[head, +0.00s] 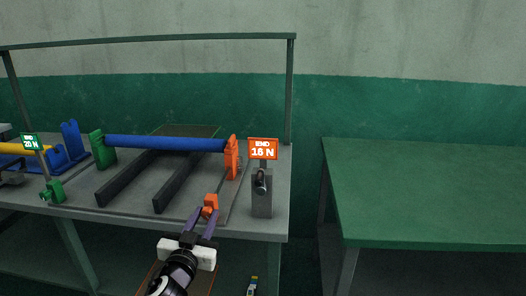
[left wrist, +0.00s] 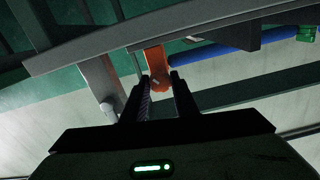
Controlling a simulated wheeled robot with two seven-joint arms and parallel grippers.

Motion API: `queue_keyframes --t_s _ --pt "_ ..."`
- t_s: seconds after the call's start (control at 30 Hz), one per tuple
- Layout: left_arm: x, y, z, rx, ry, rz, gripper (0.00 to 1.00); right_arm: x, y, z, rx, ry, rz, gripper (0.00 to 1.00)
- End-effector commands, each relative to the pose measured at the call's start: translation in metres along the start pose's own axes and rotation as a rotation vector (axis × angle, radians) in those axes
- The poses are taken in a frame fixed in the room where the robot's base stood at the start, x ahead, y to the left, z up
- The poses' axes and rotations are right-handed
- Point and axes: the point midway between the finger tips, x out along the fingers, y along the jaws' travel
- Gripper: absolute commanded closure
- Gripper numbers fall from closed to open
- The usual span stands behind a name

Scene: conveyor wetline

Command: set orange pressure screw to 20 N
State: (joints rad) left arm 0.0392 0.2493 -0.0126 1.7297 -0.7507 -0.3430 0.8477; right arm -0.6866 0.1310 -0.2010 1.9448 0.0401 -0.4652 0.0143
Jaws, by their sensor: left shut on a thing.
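The orange pressure screw (head: 210,201) is at the table's front edge, below the orange end bracket (head: 232,158). My left gripper (head: 206,214) reaches it from the front and is shut on it. In the left wrist view the two dark fingers (left wrist: 160,84) stand either side of an orange part (left wrist: 156,62); how much of it is the screw I cannot tell. The orange sign (head: 263,149) reads 16 N. My right gripper is not in view.
A blue roller (head: 165,144) runs from the orange bracket to a green bracket (head: 97,150). A grey post block (head: 262,197) stands right of the screw. A green sign (head: 31,142) at left reads 20 N. The green table (head: 430,190) at right is bare.

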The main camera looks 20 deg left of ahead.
Motion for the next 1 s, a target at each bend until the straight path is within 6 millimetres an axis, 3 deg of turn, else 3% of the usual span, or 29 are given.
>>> queue_keyframes --t_s 0.3,0.6,1.0 --pt "-0.0005 0.0009 0.0015 0.002 -0.003 0.002 0.90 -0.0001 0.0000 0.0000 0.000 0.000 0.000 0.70" --pt "-0.0006 0.0008 0.0011 0.276 -0.003 0.002 0.90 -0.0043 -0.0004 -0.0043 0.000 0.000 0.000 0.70" --pt "-0.0006 0.0008 0.0012 0.358 -0.004 0.002 0.90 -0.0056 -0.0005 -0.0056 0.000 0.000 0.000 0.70"
